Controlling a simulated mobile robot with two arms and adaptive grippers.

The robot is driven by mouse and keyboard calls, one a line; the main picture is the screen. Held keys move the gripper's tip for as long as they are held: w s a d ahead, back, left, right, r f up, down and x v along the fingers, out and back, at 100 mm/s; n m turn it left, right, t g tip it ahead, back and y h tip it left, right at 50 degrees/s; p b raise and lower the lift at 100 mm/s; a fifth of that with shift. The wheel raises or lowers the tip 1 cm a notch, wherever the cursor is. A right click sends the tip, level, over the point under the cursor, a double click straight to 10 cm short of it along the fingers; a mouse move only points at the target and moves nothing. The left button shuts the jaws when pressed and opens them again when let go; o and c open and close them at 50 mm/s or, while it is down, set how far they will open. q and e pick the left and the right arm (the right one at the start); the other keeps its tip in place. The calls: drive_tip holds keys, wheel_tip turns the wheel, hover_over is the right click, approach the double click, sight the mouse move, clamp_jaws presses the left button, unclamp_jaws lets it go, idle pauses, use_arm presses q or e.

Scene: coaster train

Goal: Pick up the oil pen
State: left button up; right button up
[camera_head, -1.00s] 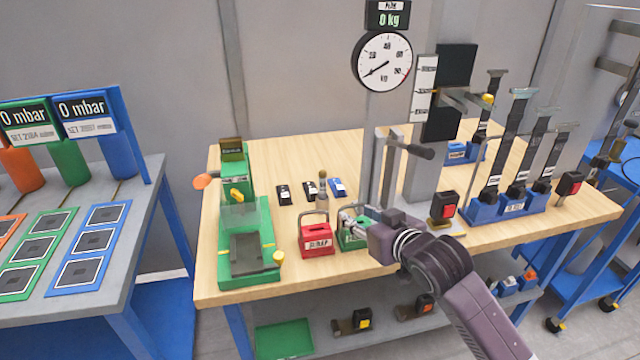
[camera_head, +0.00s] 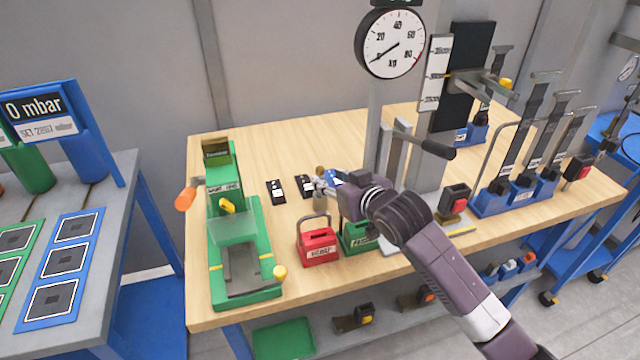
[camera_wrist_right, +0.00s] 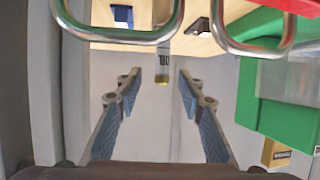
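The oil pen (camera_head: 320,171) appears to be the slim upright piece with a brass-coloured end, behind the red box on the wooden bench. Its lower part is hidden in the head view. In the right wrist view, a pale labelled cylinder with a brass end (camera_wrist_right: 163,65) shows between the finger lines. My right gripper (camera_head: 324,186) reaches in from the right at the pen. In the wrist view its two fingers (camera_wrist_right: 157,85) are spread, with gaps on both sides of the pen. I cannot tell any contact. My left gripper is out of view.
A red box (camera_head: 318,248) with a metal handle and a green box (camera_head: 355,238) stand close below my gripper. A green fixture (camera_head: 243,262) is to the left. Small black blocks (camera_head: 277,191) lie behind. A grey post with a dial (camera_head: 390,44) stands right.

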sight(322, 174)
drive_tip(key=x, duration=0.2)
drive_tip(key=p+x, duration=0.1)
drive_tip(key=shift+w+a+r, duration=0.1)
drive_tip(key=shift+w+a, duration=0.2)
drive_tip(key=shift+a, duration=0.05)
drive_tip(key=shift+w+a+f, duration=0.3)
drive_tip(key=shift+w, duration=0.3)
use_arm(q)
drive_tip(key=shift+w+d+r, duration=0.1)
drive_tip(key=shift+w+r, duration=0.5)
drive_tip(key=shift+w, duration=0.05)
use_arm(e)
drive_tip(key=shift+c, duration=0.7)
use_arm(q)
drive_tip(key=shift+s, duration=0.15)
use_arm(e)
clamp_jaws()
